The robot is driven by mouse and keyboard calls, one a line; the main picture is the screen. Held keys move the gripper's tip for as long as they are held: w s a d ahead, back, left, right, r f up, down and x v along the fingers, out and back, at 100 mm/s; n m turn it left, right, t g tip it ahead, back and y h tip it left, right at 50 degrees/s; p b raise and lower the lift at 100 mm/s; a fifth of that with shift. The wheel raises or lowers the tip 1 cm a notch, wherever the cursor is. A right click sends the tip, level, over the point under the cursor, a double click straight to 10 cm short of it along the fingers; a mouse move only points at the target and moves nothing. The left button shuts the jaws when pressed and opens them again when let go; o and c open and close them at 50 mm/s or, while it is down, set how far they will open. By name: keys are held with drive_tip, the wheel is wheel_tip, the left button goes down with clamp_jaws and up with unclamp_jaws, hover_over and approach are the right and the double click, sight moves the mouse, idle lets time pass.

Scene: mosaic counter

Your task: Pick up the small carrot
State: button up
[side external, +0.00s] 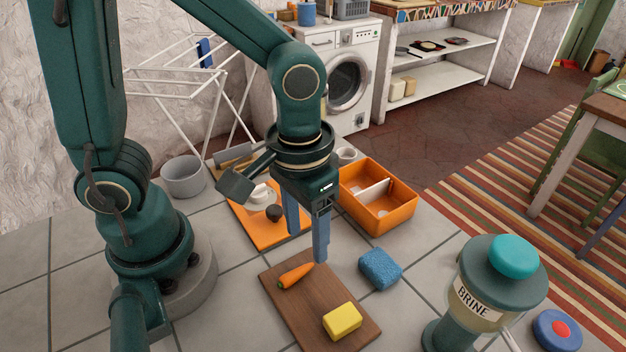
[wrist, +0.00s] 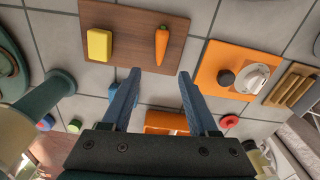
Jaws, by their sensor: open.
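One small orange carrot (side external: 296,275) with a green top lies on a brown wooden board (side external: 284,310) in the side view. A yellow block (side external: 342,322) lies on the same board, closer to the camera. My gripper (side external: 306,245) is open and points down, its blue fingers above the board's far edge and apart from the carrot. In the wrist view, the carrot (wrist: 161,46) lies upright in the picture, beyond the two spread fingertips (wrist: 158,74) and roughly in line with the gap between them. Nothing is between the fingers.
A blue sponge (side external: 380,268) lies right of the board. An orange divided box (side external: 350,203) and an orange board (side external: 262,238) with a dark round thing and a white thing stand behind. A brine jar (side external: 478,310) stands at front right, a grey bowl (side external: 184,178) at back left.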

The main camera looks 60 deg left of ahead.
sight(304, 265)
drive_tip(key=shift+s+d+f, duration=0.15)
drive_tip(key=shift+s+f, duration=0.15)
drive_tip(key=shift+f, duration=2.5)
clamp_jaws()
